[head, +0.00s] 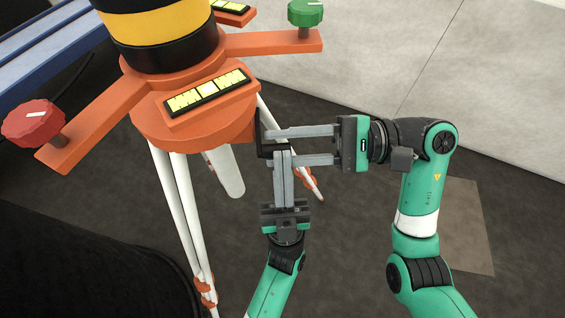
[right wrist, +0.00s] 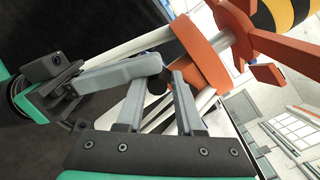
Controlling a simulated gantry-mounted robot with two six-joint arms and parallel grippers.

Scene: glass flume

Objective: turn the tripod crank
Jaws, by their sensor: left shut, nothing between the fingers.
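The tripod head (head: 190,120) is an orange plate under a yellow-and-black cylinder (head: 160,30). A small black crank (head: 262,150) sticks out at its right side; a dark round end (right wrist: 157,84) shows in the right wrist view. My right gripper (head: 272,146) comes from the right, its fingers spread to either side of the crank's end. Its fingers (right wrist: 165,80) show apart in the right wrist view; contact with the crank is unclear. My left gripper (head: 282,156) points up from below, its fingers together and empty, tips close to the crank and the right fingers.
A red knob (head: 33,122) and a green knob (head: 305,13) sit on the orange arms. White tripod legs (head: 180,205) stand below. A blue rail (head: 50,45) runs at the upper left, and a pale wall (head: 390,50) at the back. The two grippers are crowded together.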

